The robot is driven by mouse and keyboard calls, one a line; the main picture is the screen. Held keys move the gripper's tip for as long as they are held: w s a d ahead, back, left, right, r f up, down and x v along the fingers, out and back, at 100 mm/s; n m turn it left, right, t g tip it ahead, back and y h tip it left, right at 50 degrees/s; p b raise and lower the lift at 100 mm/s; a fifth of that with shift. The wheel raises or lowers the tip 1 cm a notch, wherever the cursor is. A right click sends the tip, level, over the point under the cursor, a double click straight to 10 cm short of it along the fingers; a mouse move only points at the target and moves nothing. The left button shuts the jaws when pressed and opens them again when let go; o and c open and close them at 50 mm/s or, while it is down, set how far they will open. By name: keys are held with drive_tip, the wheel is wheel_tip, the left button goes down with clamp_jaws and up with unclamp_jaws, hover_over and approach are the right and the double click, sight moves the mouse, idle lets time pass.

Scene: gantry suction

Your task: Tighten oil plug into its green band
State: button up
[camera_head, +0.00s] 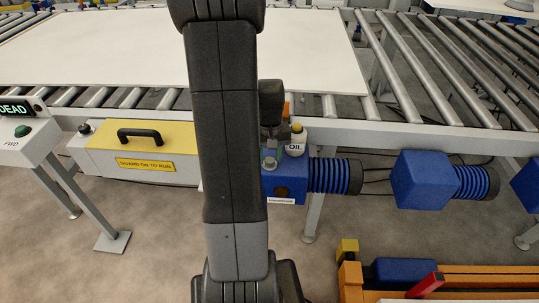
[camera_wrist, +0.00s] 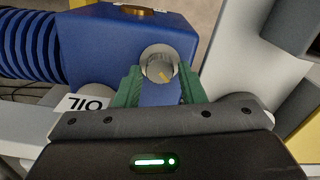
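The oil plug (camera_wrist: 160,67) is a round grey knob with a short yellow mark on its face, in the upper middle of the wrist view. It sits on the blue gearbox (camera_wrist: 115,28). My gripper (camera_wrist: 161,80) has its green fingers apart, one on each side of the plug. I cannot tell whether they touch it. In the head view my gripper (camera_head: 271,150) is partly hidden behind my arm, over the blue gearbox (camera_head: 285,189) beside a label reading OIL (camera_head: 296,148). I cannot make out a green band apart from my green fingers.
A yellow guard box (camera_head: 160,137) with a black handle stands left of my arm. Ribbed blue motors (camera_head: 420,180) extend right. A roller conveyor (camera_head: 425,90) carrying a white sheet (camera_head: 300,50) runs behind. Orange and blue gear (camera_head: 440,275) sits at the lower right.

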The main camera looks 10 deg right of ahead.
sight(269, 159)
drive_tip(key=shift+o, duration=1)
wheel_tip(269, 159, up, 14)
drive_tip(key=p, duration=0.1)
drive_tip(key=shift+p, duration=0.4)
drive_tip(key=shift+a, duration=0.1)
